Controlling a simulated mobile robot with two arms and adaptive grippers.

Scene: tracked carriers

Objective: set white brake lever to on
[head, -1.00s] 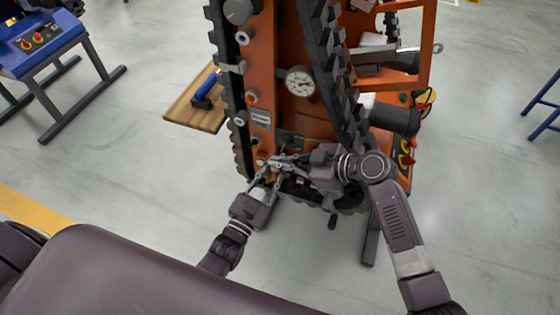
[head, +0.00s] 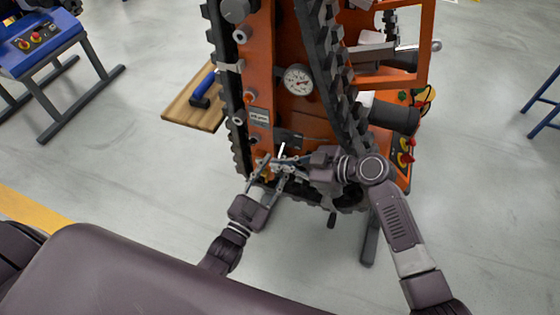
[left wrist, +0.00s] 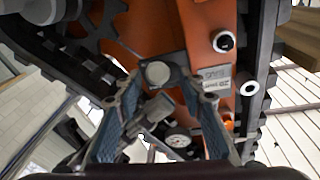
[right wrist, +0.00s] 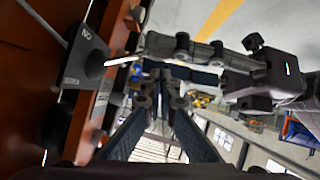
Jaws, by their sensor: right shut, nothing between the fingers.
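The white brake lever (head: 282,150) is a thin stick low on the orange tracked carrier (head: 290,115), pointing upward in the head view. In the right wrist view the lever (right wrist: 122,60) projects from a dark plate (right wrist: 84,62) with an "ON" mark. My right gripper (head: 279,161) is shut and empty, just below the lever; I cannot tell whether it touches. Its closed fingers (right wrist: 160,88) show in the right wrist view. My left gripper (head: 276,163) is open, its fingers spread close to the right gripper's tips. These fingers (left wrist: 170,98) also show in the left wrist view.
Black tracks (head: 335,75) rise beside the carrier's orange body. A pressure gauge (head: 298,80) sits above the lever. A wooden board (head: 183,108) holds a blue-handled hammer (head: 206,88) at left. Both grippers are crowded together; the floor in front is free.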

